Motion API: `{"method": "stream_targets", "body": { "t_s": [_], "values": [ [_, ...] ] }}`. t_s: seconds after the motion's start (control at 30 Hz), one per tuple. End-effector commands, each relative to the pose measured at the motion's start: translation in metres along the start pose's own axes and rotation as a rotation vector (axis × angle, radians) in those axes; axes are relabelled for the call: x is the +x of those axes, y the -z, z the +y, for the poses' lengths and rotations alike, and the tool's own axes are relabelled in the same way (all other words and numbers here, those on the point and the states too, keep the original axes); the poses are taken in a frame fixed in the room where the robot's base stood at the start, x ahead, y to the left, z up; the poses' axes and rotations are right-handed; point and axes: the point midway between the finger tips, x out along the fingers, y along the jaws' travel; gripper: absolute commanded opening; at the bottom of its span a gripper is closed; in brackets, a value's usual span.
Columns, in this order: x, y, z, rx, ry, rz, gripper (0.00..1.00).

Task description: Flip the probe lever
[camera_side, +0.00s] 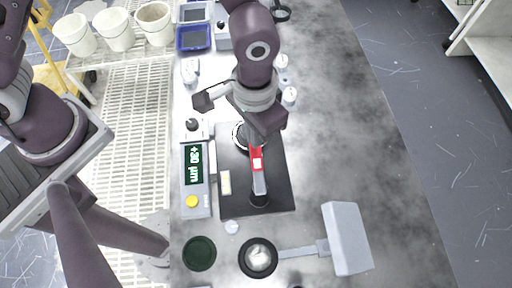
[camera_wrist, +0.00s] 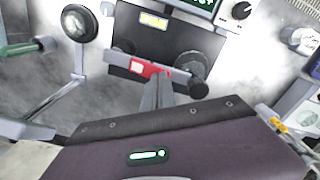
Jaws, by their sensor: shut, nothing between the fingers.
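The probe stand has a black base plate (camera_side: 279,180), also in the wrist view (camera_wrist: 165,45). A grey bar (camera_side: 259,183) runs over the plate, with a red piece bearing a white patch (camera_side: 257,158) on it; this red piece also shows in the wrist view (camera_wrist: 150,68). I cannot tell for sure whether it is the probe lever. My gripper (camera_side: 253,143) is shut and empty, pointing down at the red piece. In the wrist view its fingertips (camera_wrist: 161,78) overlap the red piece's lower edge; contact cannot be told. The fingers and hand hide part of the bar's far end.
A readout box (camera_side: 195,170) showing "+30 µm" with a yellow button stands left of the plate. A round disc (camera_side: 258,258) and a grey block on a handle (camera_side: 346,238) lie in front. A green-black disc (camera_side: 199,253) is at front left. The table's right side is clear.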

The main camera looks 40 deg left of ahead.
Motion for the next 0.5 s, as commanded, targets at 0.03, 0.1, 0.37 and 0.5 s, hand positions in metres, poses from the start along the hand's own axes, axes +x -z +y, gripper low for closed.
{"method": "stream_targets", "body": {
  "t_s": [0.03,0.1,0.37,0.5],
  "values": [
    [0.0009,-0.0001,-0.0001,0.0,0.0,0.0,0.0],
    [0.002,-0.0001,-0.0001,0.0,0.0,0.0,0.0],
    [0.0061,-0.0003,-0.0001,0.0,0.0,-0.001,0.0],
    [0.0081,-0.0006,0.0,0.0,0.001,-0.002,0.0]
  ]
}}
